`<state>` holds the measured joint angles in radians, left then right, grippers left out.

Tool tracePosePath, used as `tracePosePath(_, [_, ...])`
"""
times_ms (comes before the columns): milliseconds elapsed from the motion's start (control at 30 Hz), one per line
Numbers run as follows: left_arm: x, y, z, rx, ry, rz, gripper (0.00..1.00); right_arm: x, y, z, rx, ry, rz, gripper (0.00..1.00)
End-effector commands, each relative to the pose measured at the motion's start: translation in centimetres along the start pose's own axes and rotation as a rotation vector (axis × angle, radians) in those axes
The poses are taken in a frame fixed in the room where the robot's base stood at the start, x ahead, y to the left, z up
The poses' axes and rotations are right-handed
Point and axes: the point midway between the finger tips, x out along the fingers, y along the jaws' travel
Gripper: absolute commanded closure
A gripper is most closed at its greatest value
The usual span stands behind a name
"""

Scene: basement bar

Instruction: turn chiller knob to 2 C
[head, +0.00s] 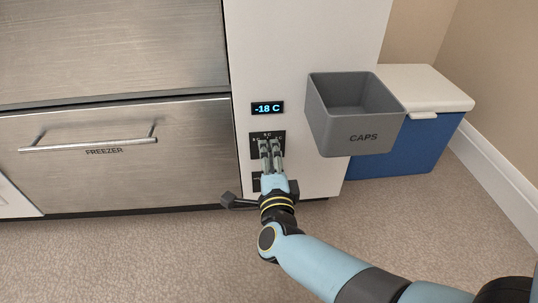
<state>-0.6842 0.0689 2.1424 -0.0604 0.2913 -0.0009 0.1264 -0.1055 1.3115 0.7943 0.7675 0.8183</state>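A black dial panel (256,138) with small white temperature marks sits on the white cabinet side, below a lit display (267,108) that reads -18 C. My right gripper (270,146) is at this panel, its two fingers pointing up the picture with a narrow gap between them. The fingers cover the middle of the panel, so the chiller knob itself is hidden. I cannot tell whether they are closed on it or only around it. Some of the panel's marks are covered too. My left gripper is not in view.
A grey CAPS bin (350,128) juts from the cabinet just right of the panel. A blue cooler (410,152) with a white lid (432,88) stands behind it. The steel freezer drawer (120,178) is at left. The carpeted floor (130,262) in front is clear.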

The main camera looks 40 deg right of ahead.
Motion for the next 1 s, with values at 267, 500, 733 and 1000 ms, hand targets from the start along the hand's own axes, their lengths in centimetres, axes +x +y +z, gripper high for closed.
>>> tracePosePath(267, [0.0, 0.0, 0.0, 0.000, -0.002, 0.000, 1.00, 0.1, -0.1, 0.0, -0.001, 0.000, -0.002, 0.45])
tracePosePath(500, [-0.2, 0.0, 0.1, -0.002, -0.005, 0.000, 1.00, 0.1, -0.9, 0.0, 0.001, 0.001, -0.003, 0.45])
tracePosePath(733, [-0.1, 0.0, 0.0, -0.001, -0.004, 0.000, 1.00, 0.1, -5.1, -0.1, 0.003, 0.003, -0.008, 0.42])
tracePosePath(1000, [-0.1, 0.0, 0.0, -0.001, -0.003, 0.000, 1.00, 0.2, -9.7, 0.0, 0.003, 0.003, -0.012, 0.42])
